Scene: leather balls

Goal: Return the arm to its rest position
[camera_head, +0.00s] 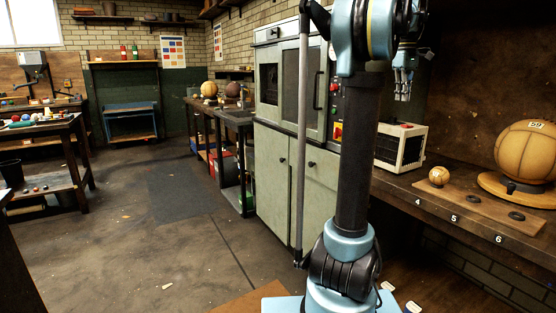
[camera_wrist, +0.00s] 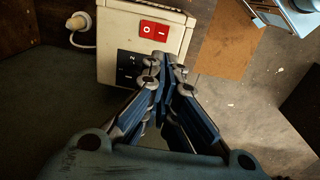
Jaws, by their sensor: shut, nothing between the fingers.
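My arm rises in front of the grey-green cabinet in the head view, with its upper part folded over at the top. My gripper (camera_head: 403,82) hangs at the upper right, above the bench and the white vented box. In the wrist view my gripper (camera_wrist: 165,75) has its fingers together and nothing between them. Below the fingertips there is a cream control box (camera_wrist: 140,25) with a red switch (camera_wrist: 154,29).
A wooden bench (camera_head: 455,205) on the right holds a white vented box (camera_head: 400,147), a small ball (camera_head: 439,176) and a large leather ball (camera_head: 527,150) on a stand. The green cabinet (camera_head: 283,170) stands behind my arm. The floor (camera_head: 150,240) at left is open.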

